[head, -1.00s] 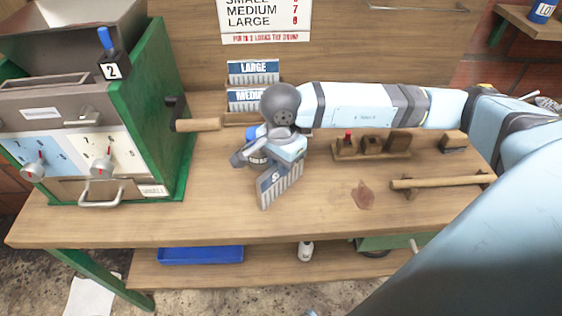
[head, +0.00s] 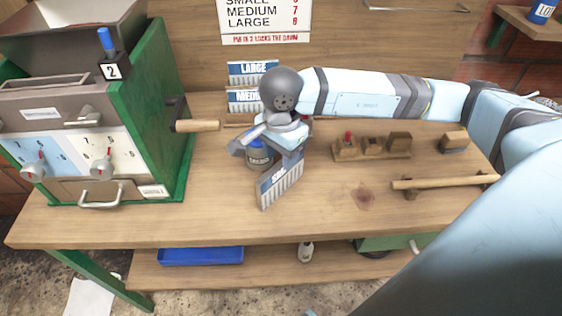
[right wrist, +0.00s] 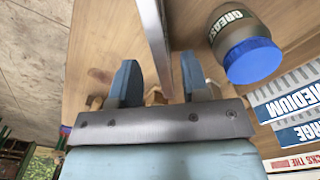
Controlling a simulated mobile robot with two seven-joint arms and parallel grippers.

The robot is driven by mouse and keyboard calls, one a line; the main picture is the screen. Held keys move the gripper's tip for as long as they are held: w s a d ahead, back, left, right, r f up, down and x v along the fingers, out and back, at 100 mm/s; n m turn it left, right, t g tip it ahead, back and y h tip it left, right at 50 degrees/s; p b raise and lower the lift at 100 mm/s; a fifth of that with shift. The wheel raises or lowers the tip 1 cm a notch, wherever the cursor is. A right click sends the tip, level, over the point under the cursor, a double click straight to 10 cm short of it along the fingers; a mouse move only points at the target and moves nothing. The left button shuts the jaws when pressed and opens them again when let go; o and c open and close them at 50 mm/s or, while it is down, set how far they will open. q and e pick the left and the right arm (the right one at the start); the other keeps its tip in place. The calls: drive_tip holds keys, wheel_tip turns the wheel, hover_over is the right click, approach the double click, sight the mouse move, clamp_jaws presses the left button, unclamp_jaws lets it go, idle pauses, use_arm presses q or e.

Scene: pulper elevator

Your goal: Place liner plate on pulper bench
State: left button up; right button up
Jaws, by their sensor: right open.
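The small liner plate (head: 280,184), with a blue label band and comb-like slots, stands on edge on the pulper bench (head: 225,215). My right gripper (head: 276,140) is over the plate's upper end. In the right wrist view the open gripper (right wrist: 159,78) has its two blue fingers apart. The thin grey edge of the plate (right wrist: 151,30) shows just beyond and between the fingertips, apparently free of both. The large plate (head: 253,68) and medium plate (head: 243,96) stand at the back of the bench. My left gripper is out of view.
A grease jar (head: 257,157) with a blue lid stands close beside the gripper; it also shows in the right wrist view (right wrist: 243,45). The green pulper (head: 150,110) is on the left. A wooden block holder (head: 371,147) and rail (head: 440,182) lie right. The front bench is clear.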

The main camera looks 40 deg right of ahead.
wheel_tip(320, 180, up, 9)
drive_tip(key=shift+f, duration=0.15)
idle(0.6)
